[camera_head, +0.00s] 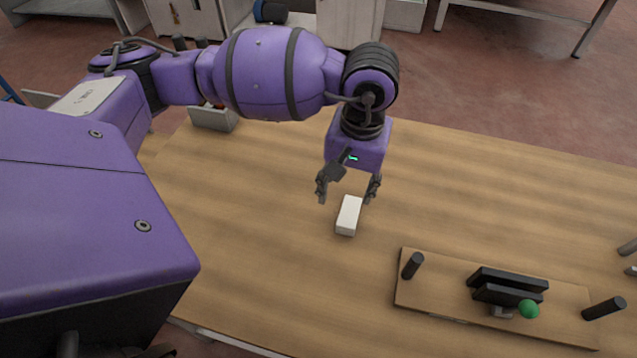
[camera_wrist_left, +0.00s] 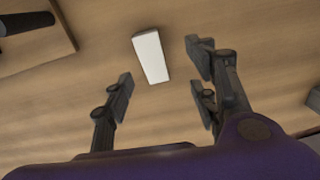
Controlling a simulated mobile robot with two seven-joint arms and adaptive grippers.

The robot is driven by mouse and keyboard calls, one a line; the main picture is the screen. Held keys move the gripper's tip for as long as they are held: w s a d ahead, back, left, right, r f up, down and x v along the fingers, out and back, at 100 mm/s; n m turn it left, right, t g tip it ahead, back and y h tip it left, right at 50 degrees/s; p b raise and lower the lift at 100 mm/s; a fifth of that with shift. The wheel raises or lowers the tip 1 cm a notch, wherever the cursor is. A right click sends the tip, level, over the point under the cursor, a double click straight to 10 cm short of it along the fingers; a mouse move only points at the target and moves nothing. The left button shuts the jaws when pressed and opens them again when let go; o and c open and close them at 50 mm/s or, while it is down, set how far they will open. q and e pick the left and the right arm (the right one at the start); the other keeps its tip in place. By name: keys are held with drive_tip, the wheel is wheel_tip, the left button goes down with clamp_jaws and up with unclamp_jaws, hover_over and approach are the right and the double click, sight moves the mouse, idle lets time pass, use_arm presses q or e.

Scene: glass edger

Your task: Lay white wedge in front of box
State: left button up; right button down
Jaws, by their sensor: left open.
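The white wedge (camera_head: 348,215) lies on the wooden table, near its middle. It also shows in the left wrist view (camera_wrist_left: 151,57), just beyond the fingers. My left gripper (camera_head: 346,194) points down at the wedge with its fingers apart. In the left wrist view the open gripper (camera_wrist_left: 160,90) has nothing between its fingers, and the wedge lies ahead of them. A grey box (camera_head: 213,118) stands at the table's back left, partly hidden by my left arm. My right gripper is not in view.
A wooden board (camera_head: 440,290) with black pegs, black bars (camera_head: 508,285) and a green ball (camera_head: 528,309) lies at the front right. Small grey pieces (camera_head: 628,248) sit at the right edge. The table between the wedge and the far right edge is clear.

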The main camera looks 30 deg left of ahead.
sight(348, 218)
use_arm(q)
drive_tip(key=shift+s+d+f, duration=0.4)
drive_tip(key=shift+d+f, duration=0.05)
drive_tip(key=shift+f, duration=0.15)
drive_tip(key=shift+d+f+h, duration=0.25)
drive_tip(key=shift+d+h, duration=0.05)
drive_tip(key=f+p, duration=0.1)
drive_tip(key=f, duration=0.5)
drive_tip(key=shift+s+f, duration=0.15)
drive_tip(key=shift+s, duration=0.05)
drive_tip(key=shift+f, duration=0.35)
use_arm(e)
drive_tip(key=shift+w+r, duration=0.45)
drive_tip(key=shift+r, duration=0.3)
use_arm(q)
drive_tip(key=shift+c, duration=0.5)
clamp_jaws()
drive_tip(key=shift+r, duration=0.2)
